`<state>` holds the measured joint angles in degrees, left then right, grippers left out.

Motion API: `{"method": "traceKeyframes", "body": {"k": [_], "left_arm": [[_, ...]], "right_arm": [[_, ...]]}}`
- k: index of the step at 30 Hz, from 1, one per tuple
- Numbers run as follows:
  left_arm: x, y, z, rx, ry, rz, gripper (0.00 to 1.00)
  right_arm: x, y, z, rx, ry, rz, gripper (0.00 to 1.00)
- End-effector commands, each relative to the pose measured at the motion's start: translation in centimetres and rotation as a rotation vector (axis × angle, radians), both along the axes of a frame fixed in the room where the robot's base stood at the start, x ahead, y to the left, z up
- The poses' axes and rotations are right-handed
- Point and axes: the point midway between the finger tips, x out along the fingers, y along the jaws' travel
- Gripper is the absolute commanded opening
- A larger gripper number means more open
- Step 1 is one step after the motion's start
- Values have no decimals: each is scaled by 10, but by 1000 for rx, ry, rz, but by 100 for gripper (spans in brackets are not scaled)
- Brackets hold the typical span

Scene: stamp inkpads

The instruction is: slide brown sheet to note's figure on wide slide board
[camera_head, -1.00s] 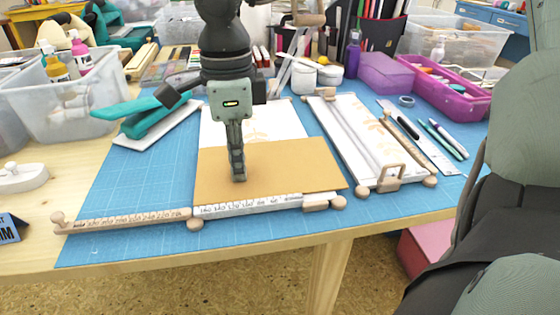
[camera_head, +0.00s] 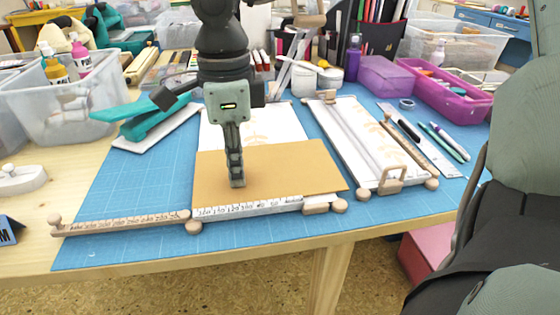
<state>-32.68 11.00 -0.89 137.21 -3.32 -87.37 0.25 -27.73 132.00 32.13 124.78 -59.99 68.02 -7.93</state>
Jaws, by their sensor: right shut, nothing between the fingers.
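The brown sheet (camera_head: 285,167) lies flat across the near part of the wide slide board (camera_head: 215,130), whose white surface with a faint leaf pattern shows beyond it. A printed scale (camera_head: 240,209) runs along the board's near edge, and a wooden arm with more figures (camera_head: 120,223) extends left. My right gripper (camera_head: 237,184) points down over the sheet's left-middle part, shut and empty. Its fingertips are at or just above the sheet; contact is unclear. My left gripper is out of view. I see no readable note figure; a blue card (camera_head: 8,230) is cut off at the left edge.
A narrower white board (camera_head: 350,135) with a wooden handle stands close on the right. A teal stapler-like tool (camera_head: 155,118) lies to the left. Pens, tubs and bins line the back. The blue mat (camera_head: 125,190) is clear left of the sheet.

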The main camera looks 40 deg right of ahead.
Motion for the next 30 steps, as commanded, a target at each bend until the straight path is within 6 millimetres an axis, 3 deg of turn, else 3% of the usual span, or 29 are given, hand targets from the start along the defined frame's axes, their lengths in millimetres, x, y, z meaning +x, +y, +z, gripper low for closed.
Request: {"method": "traceKeyframes", "body": {"k": [24,30], "left_arm": [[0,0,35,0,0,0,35],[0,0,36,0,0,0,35]], "right_arm": [[1,0,66,-2,-3,-1,0],[1,0,69,-1,-3,-1,0]]}}
